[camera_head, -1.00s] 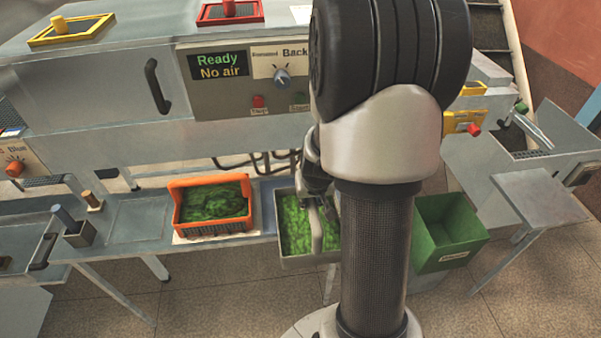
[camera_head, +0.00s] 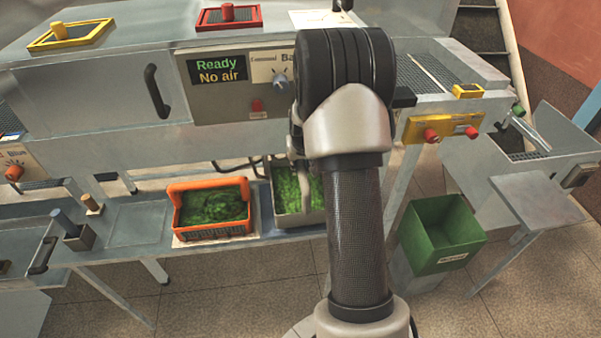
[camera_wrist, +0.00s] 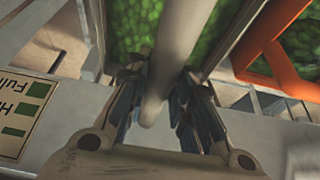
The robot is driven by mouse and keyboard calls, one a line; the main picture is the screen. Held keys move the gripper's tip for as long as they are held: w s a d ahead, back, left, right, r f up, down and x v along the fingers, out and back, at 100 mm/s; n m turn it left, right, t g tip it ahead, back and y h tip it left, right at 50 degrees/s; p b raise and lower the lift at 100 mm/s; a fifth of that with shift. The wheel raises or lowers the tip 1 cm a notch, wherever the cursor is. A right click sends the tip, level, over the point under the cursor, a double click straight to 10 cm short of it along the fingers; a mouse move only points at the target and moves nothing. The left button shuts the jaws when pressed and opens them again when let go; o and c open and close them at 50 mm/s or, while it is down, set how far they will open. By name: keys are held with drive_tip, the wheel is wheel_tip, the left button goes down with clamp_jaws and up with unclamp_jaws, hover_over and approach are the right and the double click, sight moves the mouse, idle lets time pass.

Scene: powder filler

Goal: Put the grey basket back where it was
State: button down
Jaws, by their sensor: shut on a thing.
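The grey basket (camera_head: 298,220), filled with green leafy stuff, is at the shelf just right of the orange basket. Its pale grey handle (camera_wrist: 170,55) passes between the fingers of my gripper (camera_wrist: 160,105) in the wrist view. My gripper is shut on this handle. In the head view my arm covers most of the gripper and the basket's right side. I cannot tell whether the basket's bottom touches the shelf.
The orange basket (camera_head: 212,232), also with green stuff, stands close on the left, on a pale label. The long grey shelf (camera_head: 150,253) runs left. A green bin (camera_head: 440,234) is on the right. The machine with its "Ready / No air" display (camera_head: 220,74) rises behind.

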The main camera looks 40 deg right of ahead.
drive_tip(key=shift+f+b, duration=0.45)
drive_tip(key=shift+f, duration=1.1)
drive_tip(key=shift+f, duration=0.2)
drive_tip(key=c, duration=1.4)
unclamp_jaws()
drive_tip(key=shift+s, duration=0.15)
drive_tip(key=shift+r, duration=0.1)
